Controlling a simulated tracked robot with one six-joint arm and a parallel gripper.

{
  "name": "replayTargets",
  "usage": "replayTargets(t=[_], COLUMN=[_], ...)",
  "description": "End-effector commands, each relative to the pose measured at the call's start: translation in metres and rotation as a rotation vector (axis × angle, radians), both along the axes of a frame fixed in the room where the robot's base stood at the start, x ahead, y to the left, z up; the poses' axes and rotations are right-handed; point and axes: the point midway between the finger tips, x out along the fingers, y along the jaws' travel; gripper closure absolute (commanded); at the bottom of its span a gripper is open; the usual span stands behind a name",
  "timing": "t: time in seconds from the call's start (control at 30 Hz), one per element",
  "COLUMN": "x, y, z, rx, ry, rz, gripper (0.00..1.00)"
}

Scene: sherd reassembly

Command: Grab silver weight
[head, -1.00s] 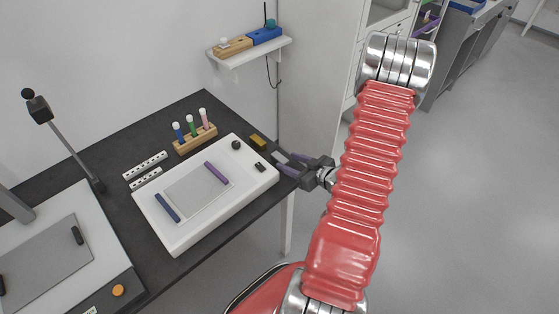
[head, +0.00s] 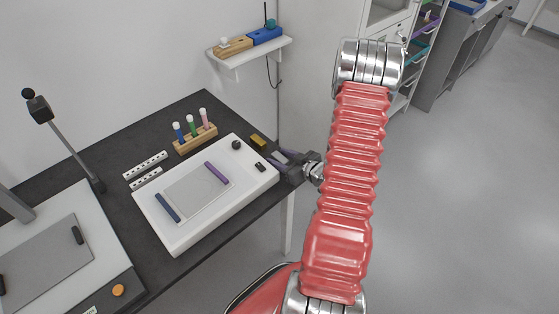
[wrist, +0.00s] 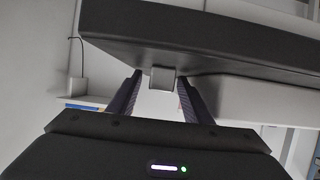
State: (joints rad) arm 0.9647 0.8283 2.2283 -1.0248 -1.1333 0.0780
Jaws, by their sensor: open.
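The silver weight (head: 277,156) is a small grey block at the right edge of the dark bench, right of the white tray. In the wrist view it shows as a grey square block (wrist: 162,78) against the bench's dark edge. My gripper (head: 277,160) is open at that edge, its dark purple fingers pointing left at the weight. In the wrist view the fingers (wrist: 161,77) stand on either side of the block, with gaps visible. I cannot tell how deep the block is between the tips. No contact shows.
The white tray (head: 176,238) holds a clear sheet, blue and purple bars and small black pieces. A yellow block (head: 258,140) lies just behind the weight. A wooden rack (head: 196,139) with capped tubes stands farther back. Open floor lies to the right.

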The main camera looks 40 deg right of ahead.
Motion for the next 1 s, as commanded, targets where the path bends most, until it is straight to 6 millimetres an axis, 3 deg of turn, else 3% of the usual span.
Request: replayTargets(t=[0.5, 1.0], x=[0.0000, -0.0001], y=[-0.0003, -0.0003], z=[-0.0002, -0.0003], rx=[0.001, 0.001], ry=[0.000, 0.000], rz=[-0.001, -0.001], gripper=[0.55, 0.89])
